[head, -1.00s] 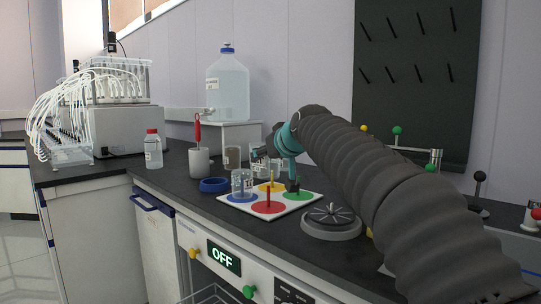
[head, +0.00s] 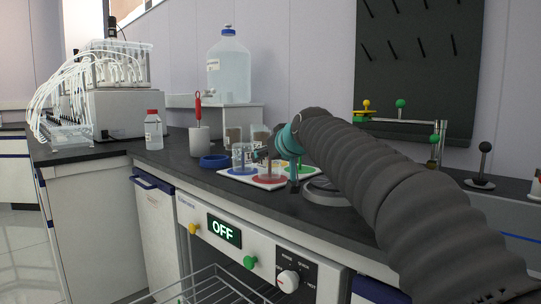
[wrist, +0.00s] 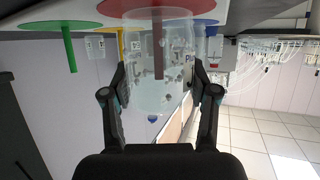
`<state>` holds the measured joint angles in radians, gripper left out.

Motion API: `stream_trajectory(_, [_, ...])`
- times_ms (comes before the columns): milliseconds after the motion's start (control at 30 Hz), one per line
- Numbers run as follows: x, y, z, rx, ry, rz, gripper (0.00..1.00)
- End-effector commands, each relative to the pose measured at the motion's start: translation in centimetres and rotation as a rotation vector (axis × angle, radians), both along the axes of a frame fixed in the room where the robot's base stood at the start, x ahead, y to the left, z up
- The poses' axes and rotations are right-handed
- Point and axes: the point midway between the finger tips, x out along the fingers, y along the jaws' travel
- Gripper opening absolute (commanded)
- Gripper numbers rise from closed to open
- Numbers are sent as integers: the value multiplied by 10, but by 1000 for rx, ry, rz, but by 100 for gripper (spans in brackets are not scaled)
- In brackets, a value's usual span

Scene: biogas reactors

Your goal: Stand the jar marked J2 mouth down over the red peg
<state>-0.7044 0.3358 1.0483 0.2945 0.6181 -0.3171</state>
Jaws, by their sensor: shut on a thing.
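My gripper (wrist: 160,95) is shut on a clear jar (wrist: 140,85), which fills the space between its fingers in the wrist view. I cannot read its mark. The red peg (wrist: 158,60) on its red disc (wrist: 130,8) shows in line with the jar there. Whether the peg is inside the jar or behind it, I cannot tell. Another clear jar (head: 242,156) stands mouth down at the blue disc.
The white board (head: 238,180) also bears a yellow disc and a green peg (wrist: 68,48). A blue ring (head: 214,161) and a grey cup with a red-handled tool (head: 199,140) stand left. A round grey stand (head: 322,192) is close right. More jars (head: 232,135) stand behind.

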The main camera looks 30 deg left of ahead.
Motion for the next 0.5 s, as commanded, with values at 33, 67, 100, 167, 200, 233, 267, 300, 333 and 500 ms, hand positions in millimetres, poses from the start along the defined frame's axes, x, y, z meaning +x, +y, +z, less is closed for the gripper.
stream_trajectory(33, [0, 0, -1, 1, -1, 0, 15])
stream_trajectory(67, [0, 0, -1, 1, -1, 0, 15])
stream_trajectory(100, [0, 0, -1, 1, -1, 0, 15])
stream_trajectory(167, [0, 0, -1, 1, -1, 0, 15])
stream_trajectory(200, [0, 0, 0, 1, -1, 0, 15])
stream_trajectory(233, [0, 0, 0, 1, -1, 0, 15])
stream_trajectory(267, [0, 0, 0, 1, -1, 0, 15])
stream_trajectory(300, [0, 0, 0, 1, -1, 0, 64])
stream_trajectory(333, [0, 0, 0, 1, -1, 0, 72])
stream_trajectory(500, [0, 0, -1, 1, -1, 0, 88])
